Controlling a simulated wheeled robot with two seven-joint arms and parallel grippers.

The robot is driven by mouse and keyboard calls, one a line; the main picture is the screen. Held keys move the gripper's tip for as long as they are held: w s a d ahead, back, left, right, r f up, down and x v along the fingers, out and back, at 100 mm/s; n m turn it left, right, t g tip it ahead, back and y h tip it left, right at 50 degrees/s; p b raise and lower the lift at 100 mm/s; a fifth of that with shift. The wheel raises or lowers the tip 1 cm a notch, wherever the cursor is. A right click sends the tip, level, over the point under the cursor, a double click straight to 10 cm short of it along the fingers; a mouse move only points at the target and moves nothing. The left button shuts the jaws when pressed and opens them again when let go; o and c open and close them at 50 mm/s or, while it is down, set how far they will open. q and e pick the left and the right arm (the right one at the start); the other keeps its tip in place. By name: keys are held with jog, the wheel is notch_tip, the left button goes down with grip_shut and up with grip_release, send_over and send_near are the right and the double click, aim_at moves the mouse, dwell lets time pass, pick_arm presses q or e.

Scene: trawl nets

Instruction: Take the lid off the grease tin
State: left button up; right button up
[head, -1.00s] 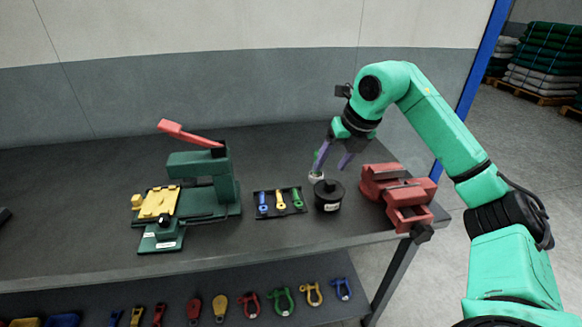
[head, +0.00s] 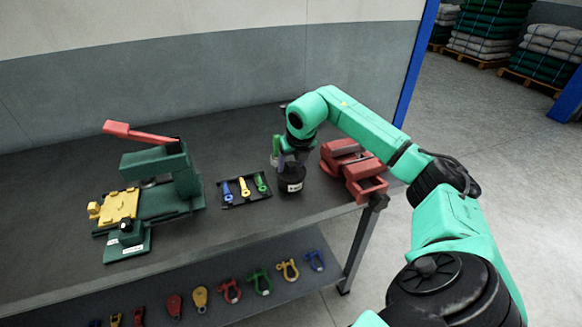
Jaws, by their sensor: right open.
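The grease tin (head: 291,184) is a short black round tin with a pale label, upright on the dark bench right of centre. Its dark lid is on top; its knob, seen a second ago, is now hidden by my gripper. My right gripper (head: 290,158) points down just over the lid, with its purple-grey fingers open around where the knob is. I cannot tell whether the fingers touch the lid. My left gripper is not in view.
A red vise (head: 352,172) stands close right of the tin. A tray (head: 244,201) with blue, yellow and green tools lies left. A green press (head: 160,180) stands farther left. A small white-and-green item (head: 275,150) shows behind the tin. Coloured shackles (head: 258,280) line the lower shelf.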

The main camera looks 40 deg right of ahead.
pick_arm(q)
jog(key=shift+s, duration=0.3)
pick_arm(e)
grip_shut()
